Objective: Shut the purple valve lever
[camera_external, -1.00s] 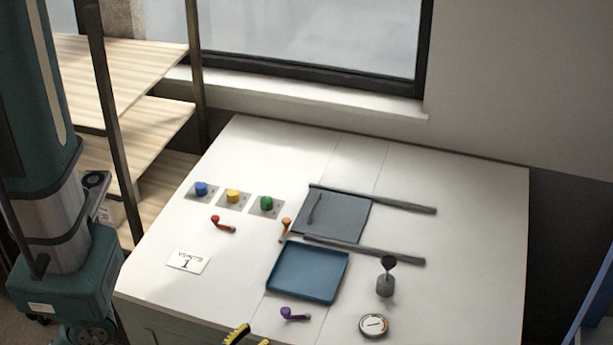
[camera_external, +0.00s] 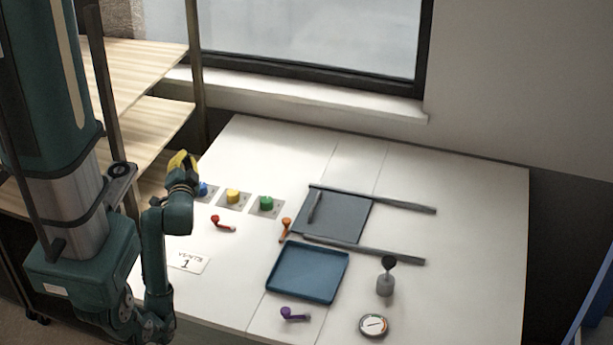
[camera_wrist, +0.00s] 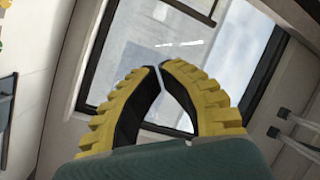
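The purple valve lever (camera_external: 293,314) lies on the white worktop near its front edge, below the blue tray. Its thicker end is at the left and its thin end points right. The purple lever is not in the wrist view.
A red lever (camera_external: 222,224) and an orange lever (camera_external: 285,229) are farther back. The blue tray (camera_external: 347,272), a round gauge (camera_external: 374,326) and a grey post with a dark top (camera_external: 386,284) surround the purple lever's area. Blue, yellow and green knobs (camera_external: 265,204) stand behind.

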